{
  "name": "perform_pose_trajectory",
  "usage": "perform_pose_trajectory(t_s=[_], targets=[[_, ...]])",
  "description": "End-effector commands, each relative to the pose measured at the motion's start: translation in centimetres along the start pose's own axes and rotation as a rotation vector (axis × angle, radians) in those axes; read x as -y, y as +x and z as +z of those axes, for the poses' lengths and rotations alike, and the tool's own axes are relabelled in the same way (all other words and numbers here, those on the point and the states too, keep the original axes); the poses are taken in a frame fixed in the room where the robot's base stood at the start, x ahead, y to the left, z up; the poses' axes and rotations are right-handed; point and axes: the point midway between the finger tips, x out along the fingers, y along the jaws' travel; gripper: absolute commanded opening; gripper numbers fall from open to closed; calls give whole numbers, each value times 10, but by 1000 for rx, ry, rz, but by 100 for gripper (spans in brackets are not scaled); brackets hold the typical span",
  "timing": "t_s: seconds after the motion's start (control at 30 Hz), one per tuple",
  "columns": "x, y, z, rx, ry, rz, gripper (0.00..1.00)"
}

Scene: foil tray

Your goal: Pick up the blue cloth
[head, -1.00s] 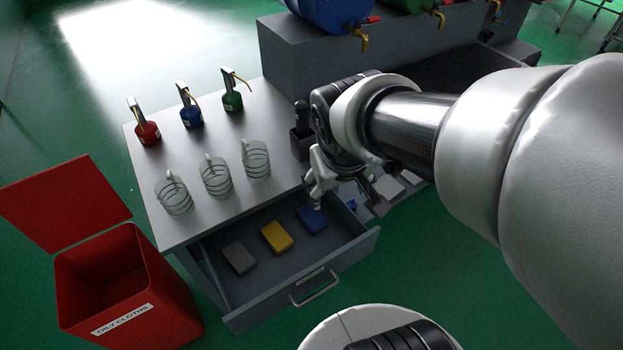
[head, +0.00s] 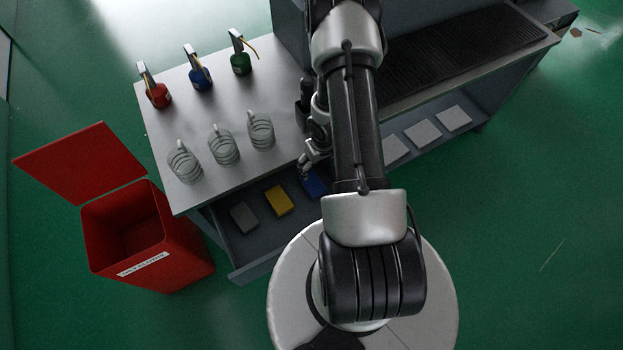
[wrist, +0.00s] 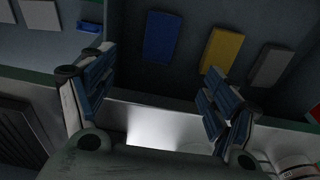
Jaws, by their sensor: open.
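The blue cloth (head: 313,182) is a folded block lying in the open drawer (head: 262,242), the rightmost of three cloths in the head view. In the wrist view the blue cloth (wrist: 161,37) lies at the upper middle, beyond the fingertips and between their lines. My gripper (wrist: 155,90) is open and empty, with one finger at each side. In the head view my gripper (head: 308,160) is above the drawer's back edge, beside the blue cloth and apart from it. My arm hides the drawer's right part.
A yellow cloth (head: 279,200) and a grey cloth (head: 244,217) lie beside it. Glass jugs (head: 223,146) and pump bottles (head: 197,76) stand on the bench top (head: 205,115). A red bin (head: 150,240) with an open lid stands at left.

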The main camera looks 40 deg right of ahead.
Motion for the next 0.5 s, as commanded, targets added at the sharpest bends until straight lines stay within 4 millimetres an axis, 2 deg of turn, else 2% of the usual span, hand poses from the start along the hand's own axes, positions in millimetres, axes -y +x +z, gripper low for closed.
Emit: perform_pose_trajectory(t_s=[0.3,0.5], targets=[[1,70,2,3,1,-3,80],[1,107,2,4,1,-3,80]])
